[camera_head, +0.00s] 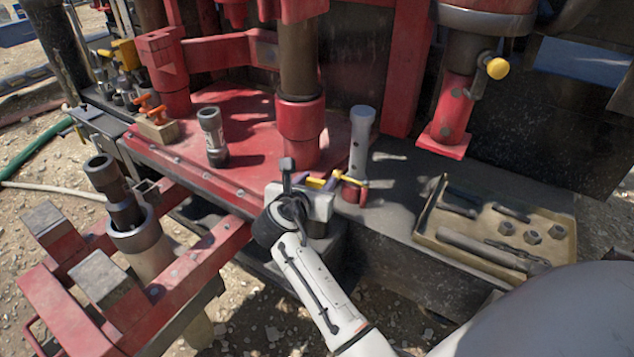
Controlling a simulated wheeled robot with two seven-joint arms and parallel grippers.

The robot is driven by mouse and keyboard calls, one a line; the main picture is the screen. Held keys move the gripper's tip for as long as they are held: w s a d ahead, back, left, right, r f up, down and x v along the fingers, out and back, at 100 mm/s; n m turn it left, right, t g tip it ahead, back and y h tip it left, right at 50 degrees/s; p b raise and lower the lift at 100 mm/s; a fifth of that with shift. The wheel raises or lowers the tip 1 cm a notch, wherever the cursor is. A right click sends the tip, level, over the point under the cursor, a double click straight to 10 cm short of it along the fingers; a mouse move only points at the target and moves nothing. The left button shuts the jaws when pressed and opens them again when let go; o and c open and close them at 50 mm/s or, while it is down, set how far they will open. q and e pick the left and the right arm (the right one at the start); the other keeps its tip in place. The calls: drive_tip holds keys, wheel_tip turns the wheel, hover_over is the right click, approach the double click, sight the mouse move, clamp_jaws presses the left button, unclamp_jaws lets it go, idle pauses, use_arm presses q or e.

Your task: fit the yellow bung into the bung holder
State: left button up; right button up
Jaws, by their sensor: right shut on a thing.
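My right gripper (322,185) reaches in from the bottom, pointing away from me at the edge of the red deck. It is shut on a small yellow piece (316,183), which looks like the yellow bung; the gripper body hides most of it. Just right of the fingertips, a grey upright tube (361,135) has a red collar (353,192) at its foot and a yellow bar (347,178) across it. I cannot tell whether the bung touches these, or which part is the bung holder. My left gripper is not in view.
A tan tray (427,233) with tools and nuts lies on the right. A dark-ended pipe piece (213,140) stands on the red deck (245,115). A thick red column (300,118) rises behind the gripper. A yellow knob (497,68) is on the upper right fitting.

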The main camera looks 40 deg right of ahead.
drive_tip(key=shift+f+b, duration=1.65)
drive_tip(key=shift+b, duration=0.35)
drive_tip(key=shift+f, duration=1.1)
drive_tip(key=o, duration=1.1)
wheel_tip(320, 180, up, 10)
drive_tip(key=shift+p, duration=0.8)
